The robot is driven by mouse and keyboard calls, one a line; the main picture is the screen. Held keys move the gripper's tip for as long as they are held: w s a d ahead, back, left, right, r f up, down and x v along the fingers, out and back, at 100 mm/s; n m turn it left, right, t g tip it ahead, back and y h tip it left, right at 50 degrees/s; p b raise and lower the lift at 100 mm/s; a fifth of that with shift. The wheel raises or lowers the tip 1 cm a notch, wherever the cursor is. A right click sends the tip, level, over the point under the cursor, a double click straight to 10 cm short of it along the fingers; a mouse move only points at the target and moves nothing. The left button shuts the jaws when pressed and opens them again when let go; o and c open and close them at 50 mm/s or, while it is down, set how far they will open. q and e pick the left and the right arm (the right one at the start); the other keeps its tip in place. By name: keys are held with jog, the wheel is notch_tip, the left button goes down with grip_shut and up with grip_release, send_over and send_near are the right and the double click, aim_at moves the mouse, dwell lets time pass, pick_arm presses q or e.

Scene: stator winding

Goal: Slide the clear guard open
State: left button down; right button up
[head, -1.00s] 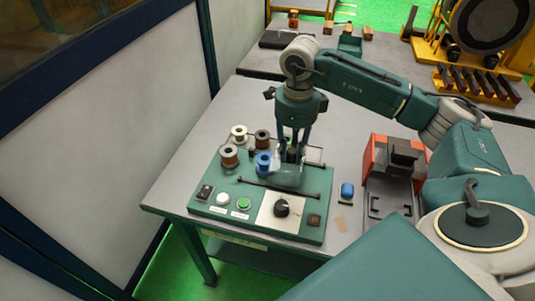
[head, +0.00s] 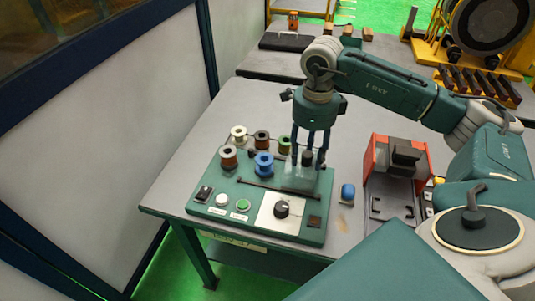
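The clear guard (head: 299,181) is a see-through box on the green winding panel (head: 229,203), at its right side behind the black dial. My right gripper (head: 309,162) points straight down over the guard, with its fingers on either side of a dark knob (head: 307,158) on it. It looks shut on this knob, though the exact finger contact is too small to see. A thin dark rail (head: 262,188) runs along the panel in front of the guard. My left gripper is not in view.
White, brown, green and blue spools (head: 264,163) stand left of the guard. A blue piece (head: 347,192) and a red-and-black fixture (head: 394,165) stand to the right.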

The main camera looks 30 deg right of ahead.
jog(key=shift+r, duration=0.1)
jog(key=shift+r+p, duration=2.15)
jog(key=shift+r, duration=0.8)
jog(key=shift+a+f, duration=0.1)
